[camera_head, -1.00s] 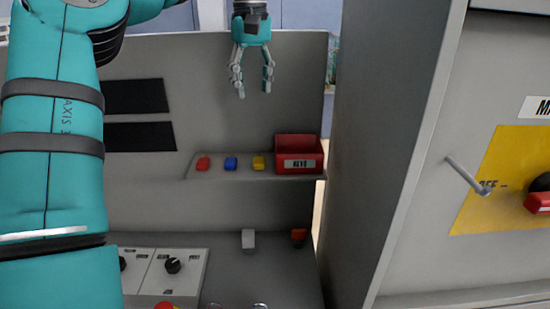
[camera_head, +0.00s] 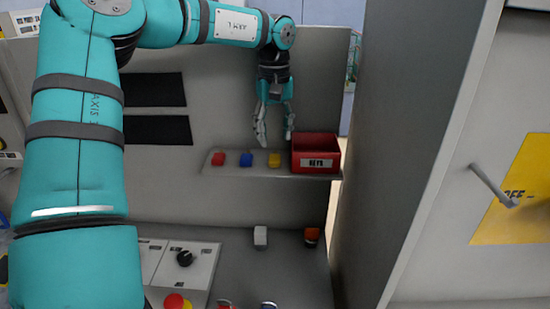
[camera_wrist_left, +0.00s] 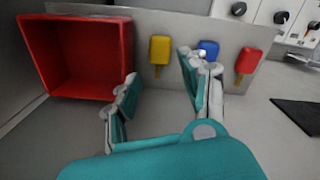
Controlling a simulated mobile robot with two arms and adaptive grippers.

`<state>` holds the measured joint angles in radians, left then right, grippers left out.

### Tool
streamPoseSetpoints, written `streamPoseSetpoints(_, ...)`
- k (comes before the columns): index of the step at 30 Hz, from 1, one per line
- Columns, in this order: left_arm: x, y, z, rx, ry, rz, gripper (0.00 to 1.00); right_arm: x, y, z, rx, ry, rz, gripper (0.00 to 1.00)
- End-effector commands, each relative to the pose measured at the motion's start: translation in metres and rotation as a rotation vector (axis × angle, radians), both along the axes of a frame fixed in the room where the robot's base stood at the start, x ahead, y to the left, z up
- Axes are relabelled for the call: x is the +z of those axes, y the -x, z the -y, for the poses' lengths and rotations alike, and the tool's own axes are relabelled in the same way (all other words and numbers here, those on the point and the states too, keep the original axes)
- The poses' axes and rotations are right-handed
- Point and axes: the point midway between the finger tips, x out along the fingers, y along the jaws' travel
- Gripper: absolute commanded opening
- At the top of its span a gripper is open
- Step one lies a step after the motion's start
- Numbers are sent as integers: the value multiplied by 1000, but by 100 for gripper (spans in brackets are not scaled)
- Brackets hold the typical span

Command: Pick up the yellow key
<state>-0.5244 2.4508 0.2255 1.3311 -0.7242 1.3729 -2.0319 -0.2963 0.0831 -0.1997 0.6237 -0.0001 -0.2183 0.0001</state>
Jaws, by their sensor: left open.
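The yellow key (camera_head: 274,160) lies on a small grey shelf (camera_head: 215,170), between the blue key (camera_head: 246,160) and the red keys box (camera_head: 316,153). In the left wrist view the yellow key (camera_wrist_left: 159,50) shows its wide head and thin shaft, ahead of the gap between my fingers. My left gripper (camera_head: 274,136) is open and empty, pointing down just above the yellow key. It also shows in the left wrist view (camera_wrist_left: 160,90), with fingers apart and not touching the key. My right gripper is not in view.
A red key (camera_head: 218,159) lies at the shelf's left end. The red box is close at the right of the gripper, and the blue key is near its other finger. A grey cabinet wall (camera_head: 385,150) stands to the right. A control panel (camera_head: 185,270) is below.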

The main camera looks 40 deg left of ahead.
Motion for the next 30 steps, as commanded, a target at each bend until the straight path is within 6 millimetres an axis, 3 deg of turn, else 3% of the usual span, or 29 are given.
streamPoseSetpoints(4,-10,1,0,0,1,-5,45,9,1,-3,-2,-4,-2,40)
streamPoseSetpoints(12,-48,2,-1,-1,1,-4,45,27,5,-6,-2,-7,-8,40)
streamPoseSetpoints(21,-54,2,-1,-1,1,0,45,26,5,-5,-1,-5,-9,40)
streamPoseSetpoints(30,-54,1,-1,-1,1,0,10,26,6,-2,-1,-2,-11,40)
